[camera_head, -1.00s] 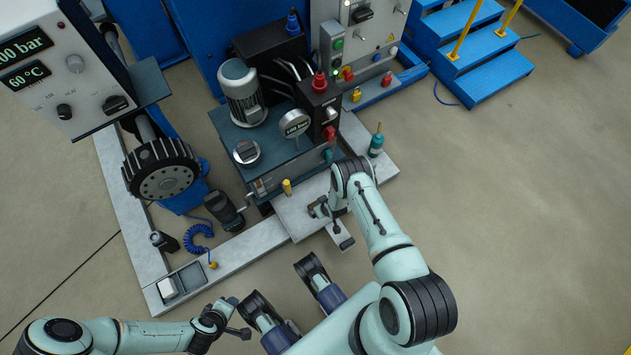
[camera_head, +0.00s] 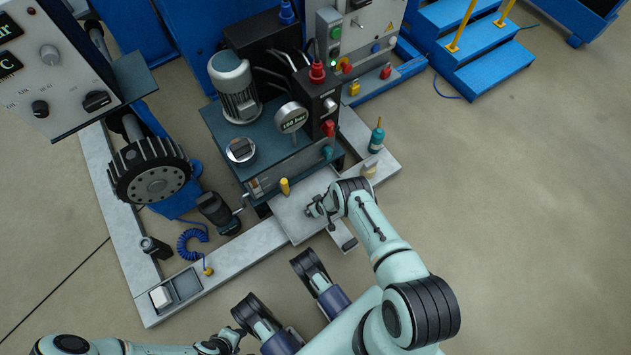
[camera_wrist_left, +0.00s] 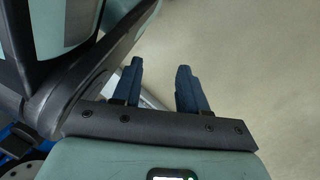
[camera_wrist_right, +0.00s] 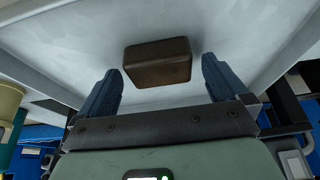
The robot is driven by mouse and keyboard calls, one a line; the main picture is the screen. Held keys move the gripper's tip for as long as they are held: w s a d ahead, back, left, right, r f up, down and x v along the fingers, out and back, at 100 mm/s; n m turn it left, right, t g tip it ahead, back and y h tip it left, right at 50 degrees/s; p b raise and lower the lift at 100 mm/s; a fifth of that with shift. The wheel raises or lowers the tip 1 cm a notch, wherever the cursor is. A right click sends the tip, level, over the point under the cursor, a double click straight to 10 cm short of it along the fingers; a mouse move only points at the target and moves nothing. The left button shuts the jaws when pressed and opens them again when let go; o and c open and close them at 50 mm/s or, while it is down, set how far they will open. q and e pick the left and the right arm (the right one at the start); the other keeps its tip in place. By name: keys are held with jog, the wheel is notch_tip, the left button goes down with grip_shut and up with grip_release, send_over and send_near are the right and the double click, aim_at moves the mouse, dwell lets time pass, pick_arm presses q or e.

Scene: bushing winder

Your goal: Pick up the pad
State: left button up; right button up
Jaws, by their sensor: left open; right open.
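A brown block (camera_wrist_right: 157,62), which looks like the pad, lies on a pale grey surface in the right wrist view. It is ahead of and between the two fingers of my right gripper (camera_wrist_right: 162,85), with a gap on each side. That gripper is open and empty. In the head view my right gripper (camera_head: 317,209) is over the pale ledge in front of the pump unit; its fingers are hard to make out, and I cannot pick out the brown block. My left gripper (camera_wrist_left: 157,85) is open and empty above the floor; it is at the bottom in the head view (camera_head: 236,335).
The pump unit (camera_head: 262,150) with its gauge stands behind the ledge (camera_head: 285,222). A teal bottle (camera_head: 376,138) and a small beige block (camera_head: 369,168) stand to the right. A white block (camera_head: 160,296) sits in a tray at lower left. Floor at right is clear.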

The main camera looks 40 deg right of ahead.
jog(key=shift+w+f, duration=0.1)
jog(key=c, duration=1.1)
jog(key=shift+o, duration=0.2)
